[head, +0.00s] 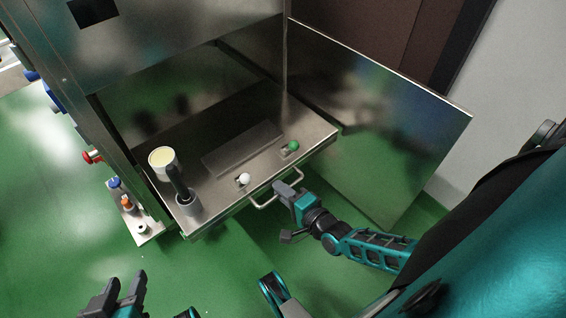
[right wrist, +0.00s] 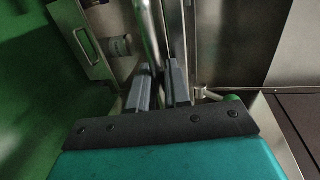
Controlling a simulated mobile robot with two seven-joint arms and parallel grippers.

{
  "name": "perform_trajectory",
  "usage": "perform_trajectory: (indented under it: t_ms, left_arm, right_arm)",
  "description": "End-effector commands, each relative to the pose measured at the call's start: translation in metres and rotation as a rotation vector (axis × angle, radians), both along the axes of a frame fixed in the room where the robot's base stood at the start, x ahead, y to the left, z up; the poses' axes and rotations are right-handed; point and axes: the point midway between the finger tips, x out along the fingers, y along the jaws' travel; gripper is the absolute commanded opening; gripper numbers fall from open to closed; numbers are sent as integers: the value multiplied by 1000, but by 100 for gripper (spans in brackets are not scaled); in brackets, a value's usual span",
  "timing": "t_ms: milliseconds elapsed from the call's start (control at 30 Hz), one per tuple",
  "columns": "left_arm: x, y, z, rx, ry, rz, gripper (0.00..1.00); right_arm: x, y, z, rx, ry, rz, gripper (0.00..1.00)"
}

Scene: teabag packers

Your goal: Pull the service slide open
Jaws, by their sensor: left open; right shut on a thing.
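The service slide (head: 222,193) is a steel tray that sticks out of the cabinet, with a bar handle (head: 264,204) along its front edge. My right gripper (head: 281,188) is shut on the handle near its right part. In the right wrist view the handle bar (right wrist: 151,40) runs down between the two fingers of my right gripper (right wrist: 160,82). My left gripper (head: 122,290) is open and empty at the lower left, over the green floor and well apart from the slide.
On the slide stand a cream-topped cup (head: 162,158), a dark-handled tool in a holder (head: 184,190), a white knob (head: 243,179) and a green knob (head: 293,146). An open steel door (head: 385,120) stands to the right. A small side shelf (head: 140,228) is at left. Green floor is clear in front.

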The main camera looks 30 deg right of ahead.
Motion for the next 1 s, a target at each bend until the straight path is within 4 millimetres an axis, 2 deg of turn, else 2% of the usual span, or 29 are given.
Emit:
perform_trajectory:
  t_ms: [433,467,567,1000]
  left_arm:
    - [2,1,1,0,-3,3,43]
    - [2,1,1,0,-3,3,43]
    - [2,1,1,0,-4,3,43]
    - [2,1,1,1,-5,5,43]
  right_arm:
    - [1,1,0,1,0,1,0]
    - [1,1,0,1,0,1,18]
    - [1,1,0,1,0,1,28]
    - [1,1,1,1,-1,0,29]
